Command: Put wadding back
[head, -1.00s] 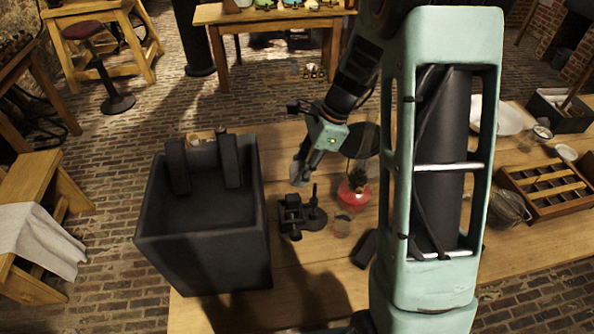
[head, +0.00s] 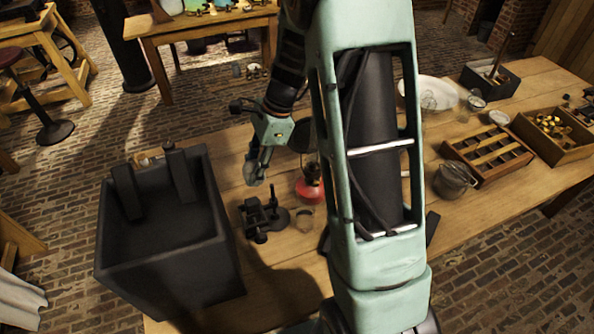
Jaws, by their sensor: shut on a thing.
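My gripper (head: 256,168) points down above the table, left of a red-based object (head: 309,189) and behind a small black stand (head: 262,220). It is shut on a small pale grey thing (head: 252,174), partly hidden by the fingers. I cannot tell from its look whether this is the wadding. No other piece that I can clearly name as wadding shows. A small clear glass (head: 304,217) stands right of the black stand.
A large dark open box (head: 165,265) stands at the left with two dark blocks at its back rim. At the right are a divided wooden tray (head: 488,158), a wire-like round vessel (head: 453,181), a white dish (head: 432,92) and a box of brass pieces (head: 552,130). My arm hides the table's middle.

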